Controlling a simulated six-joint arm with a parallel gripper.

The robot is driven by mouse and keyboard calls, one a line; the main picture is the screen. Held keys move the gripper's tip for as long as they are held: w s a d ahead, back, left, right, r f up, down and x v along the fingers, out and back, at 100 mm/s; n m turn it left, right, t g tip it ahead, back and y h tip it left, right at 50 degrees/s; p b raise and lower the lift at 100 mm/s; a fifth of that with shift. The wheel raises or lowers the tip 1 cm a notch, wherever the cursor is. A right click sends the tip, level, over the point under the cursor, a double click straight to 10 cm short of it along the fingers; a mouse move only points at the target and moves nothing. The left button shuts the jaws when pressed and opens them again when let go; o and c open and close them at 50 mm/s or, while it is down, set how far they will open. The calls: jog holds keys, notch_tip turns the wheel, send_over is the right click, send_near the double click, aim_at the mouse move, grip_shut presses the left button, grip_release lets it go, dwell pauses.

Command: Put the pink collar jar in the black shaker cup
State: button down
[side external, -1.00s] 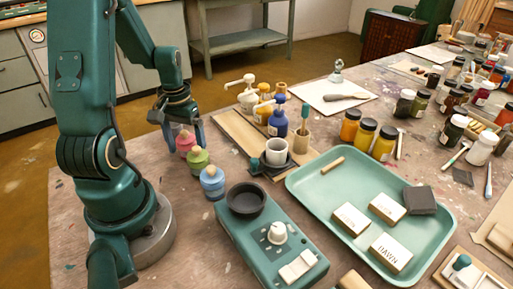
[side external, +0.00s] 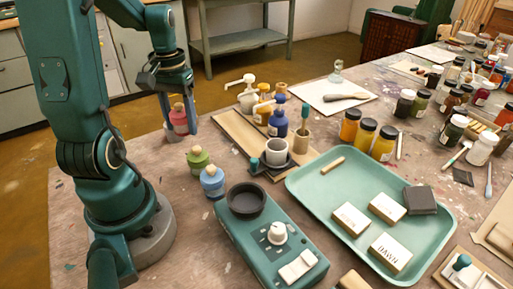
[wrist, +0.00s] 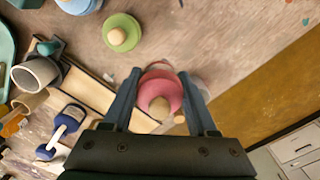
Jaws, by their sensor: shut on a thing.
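The pink collar jar (side external: 179,121), with a pale wooden knob on top, is held between the fingers of my gripper (side external: 177,117), upright and raised above the table. In the wrist view, the two fingers of my gripper (wrist: 160,82) close on the sides of the pink jar (wrist: 163,95). The black shaker cup (side external: 246,202) is a shallow round dark cup on top of the green machine (side external: 262,238), to the right of and nearer the camera than my gripper. It looks empty.
A green collar jar (side external: 199,161) and a blue collar jar (side external: 213,183) stand between my gripper and the cup. A green tray (side external: 320,202) holds several blocks.

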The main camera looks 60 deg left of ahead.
notch_tip(320, 180, up, 2)
jog(key=shift+r, duration=0.1)
jog(key=d+m, duration=0.4)
jog(key=d, duration=0.3)
jog(key=w+d+r+m, duration=0.1)
jog(key=d+m, duration=0.3)
jog(key=d, duration=0.4)
jog(key=w+d+m, duration=0.1)
jog(key=d+m, duration=0.3)
jog(key=d, duration=0.4)
jog(key=shift+d+r, duration=0.15)
jog(key=shift+r, duration=0.25)
jog(key=shift+f, duration=1.7)
jog(key=shift+f, duration=0.2)
jog(key=shift+f, duration=0.3)
jog(key=shift+f, duration=0.2)
